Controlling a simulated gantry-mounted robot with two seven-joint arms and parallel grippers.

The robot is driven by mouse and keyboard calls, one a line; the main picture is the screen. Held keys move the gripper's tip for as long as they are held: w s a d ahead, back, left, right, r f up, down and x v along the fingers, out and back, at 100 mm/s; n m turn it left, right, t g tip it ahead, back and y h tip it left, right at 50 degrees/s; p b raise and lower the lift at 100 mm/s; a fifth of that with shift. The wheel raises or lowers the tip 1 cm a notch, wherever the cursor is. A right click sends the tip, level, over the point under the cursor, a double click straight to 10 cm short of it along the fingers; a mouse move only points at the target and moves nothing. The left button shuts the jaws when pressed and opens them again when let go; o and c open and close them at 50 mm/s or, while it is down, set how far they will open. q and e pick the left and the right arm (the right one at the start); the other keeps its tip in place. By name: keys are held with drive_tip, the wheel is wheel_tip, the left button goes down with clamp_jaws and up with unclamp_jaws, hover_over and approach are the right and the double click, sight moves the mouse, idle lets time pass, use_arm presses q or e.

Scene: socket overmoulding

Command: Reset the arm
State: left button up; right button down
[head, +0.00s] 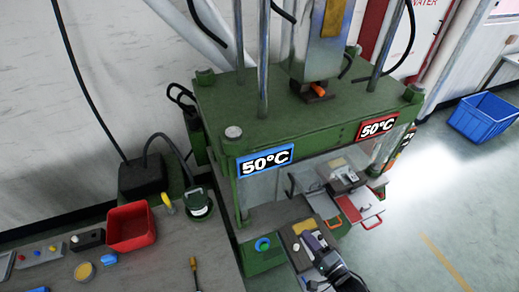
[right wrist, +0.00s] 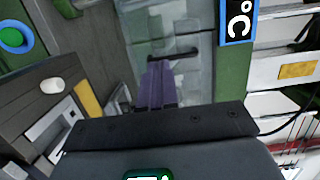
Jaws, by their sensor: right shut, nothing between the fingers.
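My right gripper (head: 309,238) reaches in from the bottom of the head view, in front of the green press (head: 300,130). Its purple fingers are shut with nothing between them. In the right wrist view the fingers (right wrist: 158,82) point toward a clear panel of the press, and a dark handle-like bar shows just beyond the tips. I cannot tell whether the fingers touch anything. My left gripper is not in view.
A red bin (head: 131,227) stands on the left bench; a blue crate (head: 484,117) is on the floor.

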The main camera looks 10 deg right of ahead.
drive_tip(key=s+a+r+n+g+h, duration=0.2)
drive_tip(key=s+a+n+g, duration=0.15)
drive_tip(key=s, duration=0.25)
drive_tip(key=s+d+n+g+h, duration=0.3)
drive_tip(key=s+n+g+h, duration=0.1)
drive_tip(key=s+n+g, duration=0.75)
wheel_tip(320, 180, up, 13)
drive_tip(key=s+n+t+p, duration=0.1)
drive_tip(key=s+p, duration=0.1)
drive_tip(key=p, duration=1.1)
drive_tip(key=shift+s+a+t, duration=0.2)
drive_tip(key=shift+s+t, duration=0.1)
drive_tip(key=shift+t, duration=0.1)
